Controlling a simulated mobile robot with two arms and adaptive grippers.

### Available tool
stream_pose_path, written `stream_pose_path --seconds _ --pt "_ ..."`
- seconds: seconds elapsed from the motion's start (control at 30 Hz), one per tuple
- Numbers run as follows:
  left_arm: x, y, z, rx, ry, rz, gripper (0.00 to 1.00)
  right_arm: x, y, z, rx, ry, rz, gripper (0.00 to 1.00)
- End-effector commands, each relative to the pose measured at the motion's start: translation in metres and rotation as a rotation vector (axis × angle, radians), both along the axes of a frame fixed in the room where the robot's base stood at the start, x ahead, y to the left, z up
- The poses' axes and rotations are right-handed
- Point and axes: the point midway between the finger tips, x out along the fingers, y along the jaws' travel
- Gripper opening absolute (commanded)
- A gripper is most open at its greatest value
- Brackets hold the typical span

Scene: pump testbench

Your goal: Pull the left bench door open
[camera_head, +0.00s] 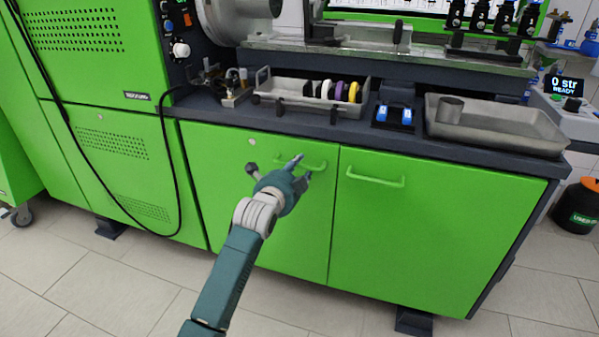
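The left bench door (265,235) is a green panel under the worktop and looks closed, flush with its neighbour. Its green bar handle (318,166) runs across the door's upper right part and is partly hidden by my gripper. I cannot tell whether the fingers touch the bar. My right gripper is not in view.
The right bench door (420,235) is closed, with its own green handle (375,177). Above, the dark worktop holds a tray of rings (310,90) and a larger metal tray (490,125). A black cable (175,160) hangs at left. The tiled floor in front is clear.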

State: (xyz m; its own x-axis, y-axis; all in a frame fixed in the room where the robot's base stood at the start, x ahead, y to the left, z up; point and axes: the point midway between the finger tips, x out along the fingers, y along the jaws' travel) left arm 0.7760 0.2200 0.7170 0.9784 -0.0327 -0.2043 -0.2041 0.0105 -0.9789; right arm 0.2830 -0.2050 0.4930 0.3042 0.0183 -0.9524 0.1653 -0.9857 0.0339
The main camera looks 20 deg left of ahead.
Motion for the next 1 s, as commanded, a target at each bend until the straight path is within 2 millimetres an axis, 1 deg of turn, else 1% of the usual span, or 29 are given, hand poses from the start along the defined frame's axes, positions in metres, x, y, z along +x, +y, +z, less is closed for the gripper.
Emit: stream_pose_path --seconds 0.03,0.13,0.4,0.43,0.6,0.87,1.0 --pt "0.0047 -0.0009 -0.0016 -0.002 0.0 -0.001 0.35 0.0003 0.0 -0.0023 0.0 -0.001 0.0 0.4" --pt "0.0097 -0.001 -0.0022 -0.002 -0.001 -0.001 0.35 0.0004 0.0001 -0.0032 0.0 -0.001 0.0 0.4" --pt "0.0111 -0.0009 -0.0023 -0.002 0.0 -0.001 0.35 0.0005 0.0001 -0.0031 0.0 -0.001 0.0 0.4" --pt "0.0111 -0.0009 -0.0023 -0.002 0.0 -0.001 0.33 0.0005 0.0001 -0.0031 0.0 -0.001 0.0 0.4" --pt "0.011 -0.0009 -0.0024 -0.002 0.0 -0.001 0.0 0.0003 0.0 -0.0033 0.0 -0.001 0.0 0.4" --pt "0.0105 -0.0007 -0.0022 -0.001 0.0 -0.002 0.0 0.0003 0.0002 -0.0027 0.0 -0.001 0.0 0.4" --pt "0.0073 -0.0002 -0.0013 0.0 0.001 -0.011 0.0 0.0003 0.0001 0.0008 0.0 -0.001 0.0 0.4"
